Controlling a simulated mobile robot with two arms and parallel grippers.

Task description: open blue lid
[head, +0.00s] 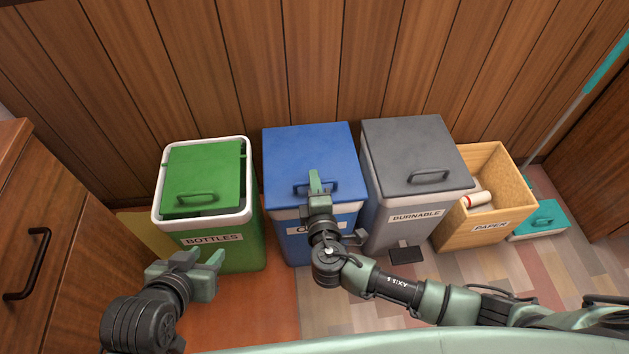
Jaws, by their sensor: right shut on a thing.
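The blue lid (311,155) lies flat and closed on the blue bin (291,243), which stands between the green and grey bins. The lid has a dark blue handle (301,189) near its front edge. My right gripper (316,183) is at this handle, shut on it, and its fingers hide part of it. The hand also covers part of the label on the bin's front. My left gripper (203,262) is open and empty, low in front of the green bin.
A green BOTTLES bin (240,240) stands at left, a grey BURNABLE bin (384,200) right of the blue one, then an open wooden PAPER box (462,236) holding a roll. A wooden cabinet (70,240) is at far left. A wood wall rises behind.

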